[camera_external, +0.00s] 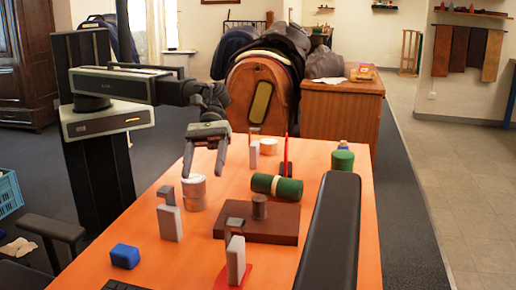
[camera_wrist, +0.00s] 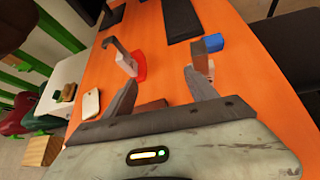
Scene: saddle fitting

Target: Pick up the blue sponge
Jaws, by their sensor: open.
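The blue sponge (camera_external: 125,256) is a small block lying on the orange table (camera_external: 190,262) at its near left edge. It also shows in the wrist view (camera_wrist: 213,43), near the top, beyond a grey upright block that stands in front of part of it. My gripper (camera_external: 204,172) is open and empty, above the table near the white can, farther back than the sponge and apart from it. In the wrist view its two fingers (camera_wrist: 160,78) are spread, with bare orange table between them.
A grey upright block (camera_external: 170,224) stands between the gripper and the sponge. Another (camera_external: 235,262) stands on a red pad. A brown board (camera_external: 280,225) with a cylinder, a green roll (camera_external: 289,190), a white can (camera_external: 194,194) and a long black pad (camera_external: 332,225) take up the middle and right.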

